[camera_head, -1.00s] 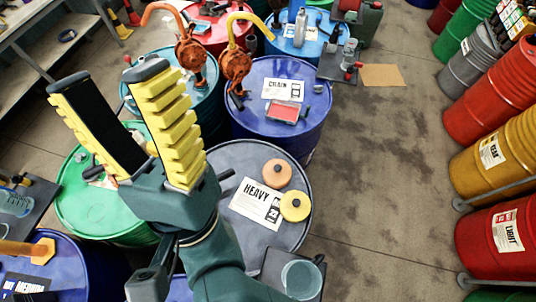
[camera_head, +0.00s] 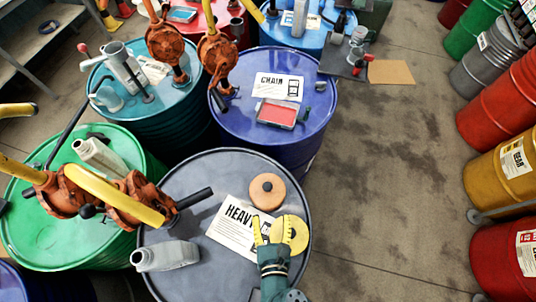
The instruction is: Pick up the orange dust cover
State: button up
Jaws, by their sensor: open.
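The orange dust cover (camera_head: 267,191), a round disc with a dark centre knob, lies on top of the grey drum (camera_head: 180,190) marked HEAVY. A similar yellow cover (camera_head: 292,236) lies just below it in the picture. My gripper (camera_head: 270,231) is open, with yellow fingers. It is over the lower right part of the drum top, below the orange cover in the picture and apart from it. Its right finger overlaps the yellow cover and is hard to tell from it. I cannot tell whether they touch.
A white label (camera_head: 233,226) lies left of the covers. A grey jug (camera_head: 166,257) and rust-orange pumps (camera_head: 128,202) are at the left. A blue drum (camera_head: 318,135) with a red tray (camera_head: 276,114) stands behind.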

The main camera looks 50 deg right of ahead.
aim_at(268, 191)
jog(key=x, duration=0.7)
jog(key=shift+w+d+r, duration=0.1)
jog(key=shift+w, duration=0.05)
jog(key=x, duration=0.5)
jog(key=shift+w+f, duration=0.35)
jog(key=shift+f, duration=0.05)
jog(key=shift+c, duration=0.3)
grip_shut()
